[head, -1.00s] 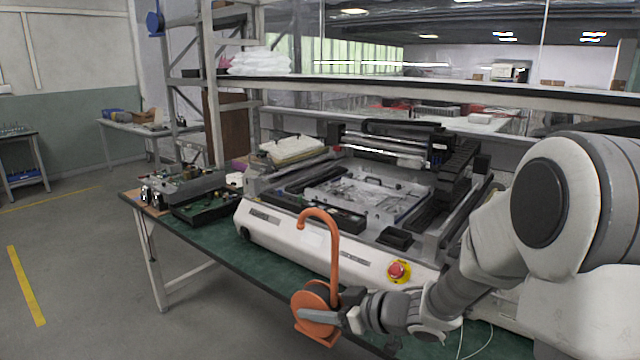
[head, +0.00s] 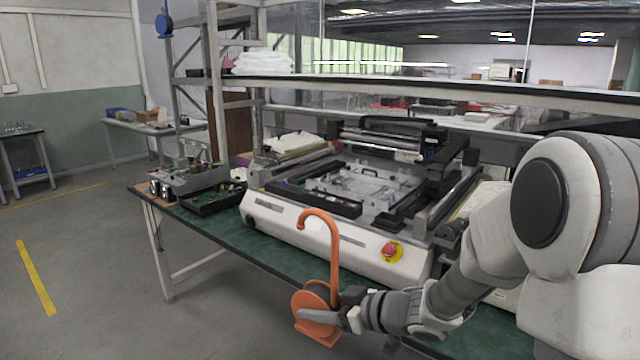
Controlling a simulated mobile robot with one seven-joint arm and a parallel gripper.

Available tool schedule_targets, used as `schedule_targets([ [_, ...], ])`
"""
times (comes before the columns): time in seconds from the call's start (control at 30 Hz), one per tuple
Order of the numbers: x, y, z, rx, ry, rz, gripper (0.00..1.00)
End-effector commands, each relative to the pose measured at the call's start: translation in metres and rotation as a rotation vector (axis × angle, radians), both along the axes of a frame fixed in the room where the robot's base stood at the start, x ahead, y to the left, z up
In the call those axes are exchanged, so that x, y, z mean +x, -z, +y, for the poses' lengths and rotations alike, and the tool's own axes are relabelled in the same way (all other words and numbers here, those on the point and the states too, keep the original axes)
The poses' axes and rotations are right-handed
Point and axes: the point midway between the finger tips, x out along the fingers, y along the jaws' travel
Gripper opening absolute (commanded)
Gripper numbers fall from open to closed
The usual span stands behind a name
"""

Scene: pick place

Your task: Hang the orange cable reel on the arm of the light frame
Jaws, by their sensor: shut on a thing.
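The orange cable reel (head: 312,301) with its long upright hook (head: 334,250) is in the lower middle of the head view. My gripper (head: 326,316) is shut on the reel, low on its body, and holds it in front of the table's near edge. The hook's curved top is empty and opens down to the left. A light-coloured upright frame (head: 214,90) stands at the back left, well away from the reel. A blue item (head: 164,25) shows high beside it. I cannot make out clearly which part is the frame's arm.
A green-topped table (head: 285,258) carries a large white machine (head: 290,222) with a red stop button (head: 391,252), just behind the reel. Electronic parts (head: 190,185) lie at its left end. A long shelf (head: 420,88) runs above.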

Motion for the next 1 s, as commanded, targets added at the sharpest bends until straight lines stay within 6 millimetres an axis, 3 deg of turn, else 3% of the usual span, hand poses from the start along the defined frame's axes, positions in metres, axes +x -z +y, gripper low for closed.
schedule_targets([
  [0.17, 0.013, 0.005, -0.003, 0.003, 0.109, -0.001, 0.00],
  [0.47, 0.036, 0.028, -0.031, 0.001, 0.360, 0.002, 0.00],
  [0.73, 0.044, 0.059, -0.069, -0.001, 0.598, 0.002, 0.00],
  [1.0, 0.038, 0.094, -0.114, -0.002, 0.822, 0.002, 0.00],
])
